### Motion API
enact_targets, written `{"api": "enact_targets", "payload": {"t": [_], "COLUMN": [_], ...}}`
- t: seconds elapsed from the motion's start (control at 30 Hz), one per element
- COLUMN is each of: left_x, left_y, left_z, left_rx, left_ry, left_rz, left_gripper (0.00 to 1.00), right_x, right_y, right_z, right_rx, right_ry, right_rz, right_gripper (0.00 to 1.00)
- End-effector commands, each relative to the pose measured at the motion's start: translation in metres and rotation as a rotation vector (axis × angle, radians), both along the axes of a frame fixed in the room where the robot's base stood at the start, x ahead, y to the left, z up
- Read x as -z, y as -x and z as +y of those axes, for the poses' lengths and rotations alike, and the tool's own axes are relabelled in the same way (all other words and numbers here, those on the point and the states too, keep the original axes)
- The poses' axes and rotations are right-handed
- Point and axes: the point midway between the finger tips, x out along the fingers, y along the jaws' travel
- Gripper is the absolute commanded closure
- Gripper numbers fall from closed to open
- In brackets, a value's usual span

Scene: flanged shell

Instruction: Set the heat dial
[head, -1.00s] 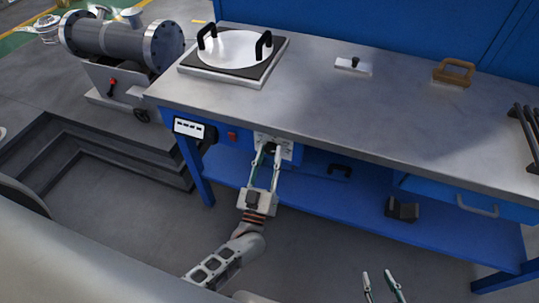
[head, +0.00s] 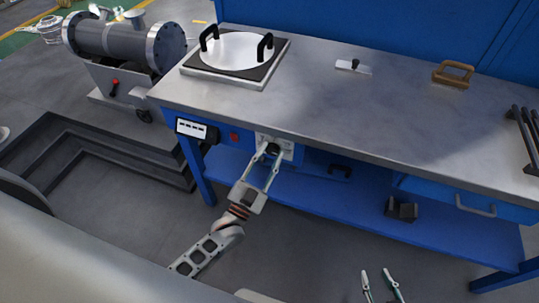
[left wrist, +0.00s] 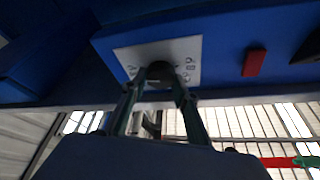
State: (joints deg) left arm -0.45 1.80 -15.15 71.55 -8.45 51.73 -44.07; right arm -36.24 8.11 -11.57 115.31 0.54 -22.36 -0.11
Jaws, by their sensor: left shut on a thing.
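The heat dial is a dark round knob (head: 272,149) on a pale plate (head: 288,150) on the blue front panel under the bench top. In the left wrist view the knob (left wrist: 160,72) sits in the middle of the plate (left wrist: 192,57), which bears small markings too small to read. My left gripper (head: 271,157) is shut on the knob, one finger on each side; the fingers (left wrist: 159,84) hide part of it in the left wrist view. My right gripper (head: 379,272) is at the bottom of the head view, fingers apart and empty.
A red button (head: 234,137) and a small display box (head: 192,129) are left of the plate. A round white plate with black handles (head: 235,50) lies on the bench top. A blue shelf (head: 350,202) runs below. The floor in front is clear.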

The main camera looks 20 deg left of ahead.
Motion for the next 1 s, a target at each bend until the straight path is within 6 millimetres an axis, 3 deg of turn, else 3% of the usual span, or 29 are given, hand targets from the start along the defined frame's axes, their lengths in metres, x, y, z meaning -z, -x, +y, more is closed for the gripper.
{"api": "enact_targets", "payload": {"t": [0.5, 0.53, 0.57, 1.0], "left_x": [-0.0016, -0.0016, -0.0016, 0.0023], "left_y": [-0.0004, -0.0004, -0.0004, 0.0057], "left_z": [-0.0002, -0.0002, -0.0002, 0.0011], "left_rx": [0.000, 0.000, 0.000, 0.001], "left_ry": [-0.017, -0.016, -0.016, -0.017], "left_rz": [-0.004, -0.004, -0.004, 0.000], "left_gripper": [0.92, 0.63, 0.55, 0.54], "right_x": [0.0005, 0.0003, 0.0000, -0.0028], "right_y": [0.0022, 0.0018, 0.0013, -0.0030], "right_z": [-0.0001, -0.0001, -0.0001, -0.0010], "right_rx": [0.001, 0.000, 0.001, 0.002], "right_ry": [-0.001, -0.001, 0.000, 0.001], "right_rz": [0.003, 0.002, 0.001, -0.007], "right_gripper": [0.68, 0.68, 0.68, 0.68]}}
